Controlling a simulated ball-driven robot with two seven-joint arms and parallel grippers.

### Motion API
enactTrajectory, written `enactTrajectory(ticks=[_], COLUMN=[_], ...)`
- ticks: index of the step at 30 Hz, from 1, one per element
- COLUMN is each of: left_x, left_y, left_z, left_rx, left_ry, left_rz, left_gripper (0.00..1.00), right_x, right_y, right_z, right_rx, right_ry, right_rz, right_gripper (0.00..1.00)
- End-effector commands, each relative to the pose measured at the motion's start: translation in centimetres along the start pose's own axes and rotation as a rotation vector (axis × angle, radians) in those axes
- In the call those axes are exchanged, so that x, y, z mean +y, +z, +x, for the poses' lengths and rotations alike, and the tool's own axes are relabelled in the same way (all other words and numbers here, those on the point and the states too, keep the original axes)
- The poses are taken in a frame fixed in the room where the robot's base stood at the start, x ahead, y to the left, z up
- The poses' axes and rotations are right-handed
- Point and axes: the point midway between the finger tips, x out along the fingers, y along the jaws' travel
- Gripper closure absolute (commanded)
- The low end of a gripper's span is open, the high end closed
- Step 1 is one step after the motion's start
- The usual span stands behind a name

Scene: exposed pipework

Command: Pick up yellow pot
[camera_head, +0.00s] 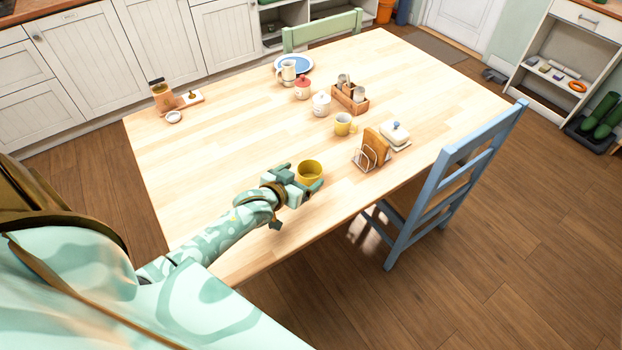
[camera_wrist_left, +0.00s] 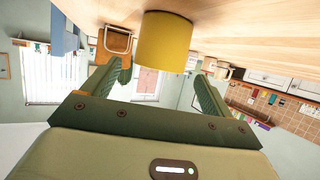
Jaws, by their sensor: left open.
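The yellow pot (camera_head: 309,174) stands upright on the near side of the wooden table, its open top facing up. My left gripper (camera_head: 300,184) is at the pot, with its fingers reaching around the near side. In the left wrist view the yellow pot (camera_wrist_left: 165,42) shows ahead, beyond and between the two green fingers of the left gripper (camera_wrist_left: 163,80). The fingers are spread apart and the gripper is open. I cannot tell whether a finger touches the pot. My right gripper is not in view.
A wooden caddy (camera_head: 350,103) and jars stand farther back. A blue chair (camera_head: 440,190) is at the right edge.

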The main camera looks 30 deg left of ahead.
Motion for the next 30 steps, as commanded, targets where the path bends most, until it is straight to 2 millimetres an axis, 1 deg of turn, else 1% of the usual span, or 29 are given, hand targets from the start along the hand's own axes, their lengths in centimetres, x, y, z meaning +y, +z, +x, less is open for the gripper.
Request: enactTrajectory(ticks=[2,6,10,13,18,19,20,21,24,30], left_x=[0.0,0.0,0.0,0.0,0.0,0.0,0.0,0.0,0.0,0.0], left_y=[0.1,0.5,0.5,0.3,0.2,0.2,0.2,0.2,0.2,0.2], left_z=[0.8,3.2,4.9,5.3,5.2,5.2,5.2,5.2,5.2,5.2], left_rx=[0.0,0.0,-0.002,-0.002,-0.001,-0.001,-0.001,-0.001,-0.001,-0.001], left_ry=[0.0,0.0,0.002,0.002,0.002,0.002,0.002,0.002,0.002,0.002], left_rz=[0.0,0.0,0.001,0.001,0.001,0.001,0.001,0.001,0.001,0.001], left_gripper=[0.14,0.14,0.14,0.14,0.14,0.17,0.25,0.36,0.62,0.62], right_x=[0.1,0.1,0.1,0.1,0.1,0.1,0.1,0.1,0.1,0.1], right_y=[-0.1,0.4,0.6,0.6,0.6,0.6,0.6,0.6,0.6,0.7], right_z=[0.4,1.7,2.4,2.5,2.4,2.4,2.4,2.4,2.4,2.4], right_rx=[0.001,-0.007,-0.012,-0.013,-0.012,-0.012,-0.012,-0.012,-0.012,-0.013], right_ry=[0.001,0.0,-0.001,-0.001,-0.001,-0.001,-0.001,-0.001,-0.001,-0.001], right_rz=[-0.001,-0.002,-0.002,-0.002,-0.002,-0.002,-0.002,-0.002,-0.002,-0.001], right_gripper=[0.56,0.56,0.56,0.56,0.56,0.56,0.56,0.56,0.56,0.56])
